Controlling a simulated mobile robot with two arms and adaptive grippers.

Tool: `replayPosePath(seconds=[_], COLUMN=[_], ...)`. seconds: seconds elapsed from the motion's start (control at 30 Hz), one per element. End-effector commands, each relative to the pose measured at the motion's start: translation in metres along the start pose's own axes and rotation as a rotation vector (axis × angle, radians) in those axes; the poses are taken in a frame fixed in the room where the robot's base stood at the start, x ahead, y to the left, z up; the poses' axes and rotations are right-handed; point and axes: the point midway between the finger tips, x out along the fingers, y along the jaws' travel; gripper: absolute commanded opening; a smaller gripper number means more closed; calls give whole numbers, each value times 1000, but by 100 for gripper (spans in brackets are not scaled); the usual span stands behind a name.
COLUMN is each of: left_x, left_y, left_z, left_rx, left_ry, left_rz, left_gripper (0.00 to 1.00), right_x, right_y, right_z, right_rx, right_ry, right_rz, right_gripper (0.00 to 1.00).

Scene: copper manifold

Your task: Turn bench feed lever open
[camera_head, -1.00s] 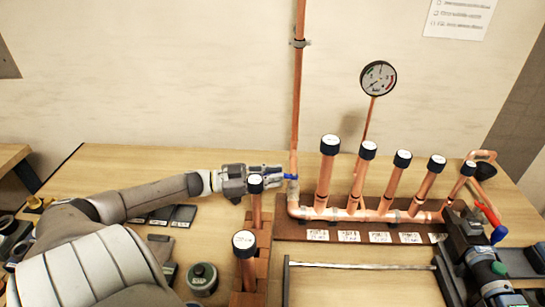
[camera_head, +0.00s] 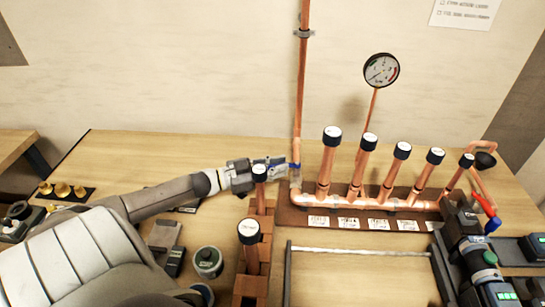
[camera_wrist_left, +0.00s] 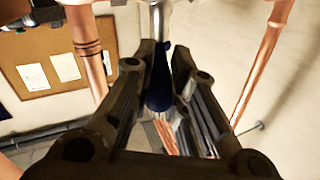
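The feed lever has a blue handle (camera_head: 294,166) on a valve at the foot of the tall vertical copper pipe, left of the manifold (camera_head: 385,204). My left gripper (camera_head: 280,165) reaches it from the left. In the left wrist view the dark blue handle (camera_wrist_left: 160,78) hangs from a silver stem between the two fingers of my left gripper (camera_wrist_left: 166,50). The fingers are apart, with a gap beside the handle on the right; the left finger is very close to it, and contact is unclear. The valve is partly hidden by the gripper.
Capped copper stubs rise from the manifold, and a round gauge (camera_head: 381,70) stands behind it. Two capped pipes (camera_head: 249,232) in a brick-coloured stand rise just below my left forearm. Bare bench (camera_head: 360,270) shows in front.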

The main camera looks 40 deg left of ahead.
Motion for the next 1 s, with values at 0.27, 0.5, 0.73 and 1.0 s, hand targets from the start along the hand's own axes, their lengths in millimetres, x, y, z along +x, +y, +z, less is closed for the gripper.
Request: replayPosePath(seconds=[0.27, 0.5, 0.73, 1.0], left_x=[-23, -56, -88, -114], left_y=[2, 2, 1, 1], left_z=[4, 3, 2, 1], left_rx=[-3, -3, -2, -1], left_ry=[-9, -7, -6, -3], left_rz=[2, 1, 1, 0], left_gripper=[38, 38, 38, 38], right_x=[0, 0, 0, 0], right_y=[1, 2, 2, 1], right_z=[1, 1, 0, 0], right_rx=[0, 0, 1, 0], right_ry=[-1, -1, 0, -1], right_rz=[2, 2, 2, 2], right_gripper=[0, 0, 0, 0])
